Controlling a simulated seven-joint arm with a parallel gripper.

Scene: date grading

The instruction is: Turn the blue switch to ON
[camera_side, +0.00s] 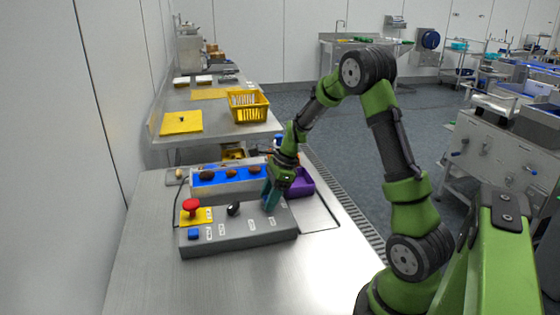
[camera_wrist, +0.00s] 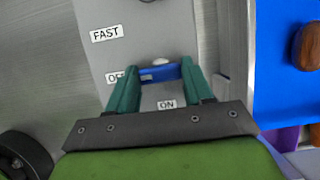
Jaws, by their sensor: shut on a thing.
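The blue switch (camera_wrist: 158,74) is a narrow bar on the grey control panel (camera_side: 238,242). In the wrist view it lies crosswise between the two teal fingertips of my gripper (camera_wrist: 160,71), which is shut on it. A partly covered label reading "OF" (camera_wrist: 112,77) is by the left finger. The "ON" label (camera_wrist: 167,104) lies below the bar, between the fingers. Which label the switch points to I cannot tell. In the side view my gripper (camera_side: 271,196) reaches down to the panel's right end and hides the switch.
The steel table in front is clear.

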